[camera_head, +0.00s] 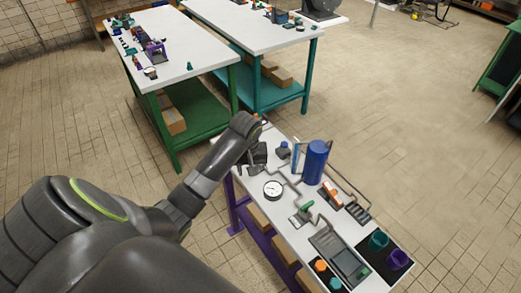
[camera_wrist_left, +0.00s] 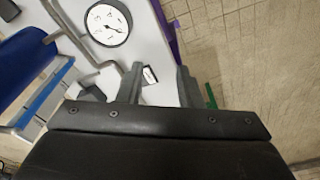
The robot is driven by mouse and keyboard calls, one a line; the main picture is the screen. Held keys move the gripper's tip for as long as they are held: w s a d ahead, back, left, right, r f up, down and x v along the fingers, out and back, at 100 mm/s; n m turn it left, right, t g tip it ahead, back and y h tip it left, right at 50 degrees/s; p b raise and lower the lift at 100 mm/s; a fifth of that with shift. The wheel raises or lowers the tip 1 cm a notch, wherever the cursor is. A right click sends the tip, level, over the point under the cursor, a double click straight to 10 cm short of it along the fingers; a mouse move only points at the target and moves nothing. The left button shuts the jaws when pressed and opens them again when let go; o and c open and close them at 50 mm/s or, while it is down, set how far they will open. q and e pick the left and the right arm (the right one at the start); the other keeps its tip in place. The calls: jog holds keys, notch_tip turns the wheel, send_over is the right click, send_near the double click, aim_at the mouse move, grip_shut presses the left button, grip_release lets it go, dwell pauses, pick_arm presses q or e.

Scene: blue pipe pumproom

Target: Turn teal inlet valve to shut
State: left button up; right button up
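I cannot make out a clearly teal inlet valve; my left arm and gripper cover part of the bench's far left end. A small green handle (camera_head: 307,207) sits on the pipework in the middle of the bench. A blue knob (camera_head: 284,145) stands near the far end. My left gripper (camera_head: 250,160) is over the far left part of the bench, beside the dark pump-like block. In the left wrist view its two fingers (camera_wrist_left: 159,88) are apart, with a small dark-and-white label (camera_wrist_left: 150,75) seen between them. My right gripper is not in view.
A round white gauge (camera_head: 272,190) stands close to the gripper and also shows in the left wrist view (camera_wrist_left: 108,23). A blue tank (camera_head: 315,162), an orange handle (camera_head: 331,195) and grey pipes crowd the bench.

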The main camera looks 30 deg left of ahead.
pick_arm(q)
jog(key=w+a+r+n+g, duration=0.1)
jog(key=w+a+r+n, duration=0.15)
jog(key=w+r, duration=0.4)
jog(key=w+a+r+n, duration=0.1)
jog(key=w+r+n, duration=0.2)
jog(key=w+r, duration=0.3)
jog(key=shift+h, duration=0.4)
jog(key=f+b, duration=0.2)
jog(key=f, duration=0.3)
jog(key=f+b, duration=0.2)
jog(key=f, duration=0.3)
jog(key=s+f+b, duration=0.1)
jog(key=f+b, duration=0.1)
jog(key=f, duration=0.3)
jog(key=shift+d+f, duration=0.15)
jog(key=shift+d, duration=0.1)
jog(key=shift+f, duration=0.7)
jog(key=shift+c, duration=0.4)
grip_shut()
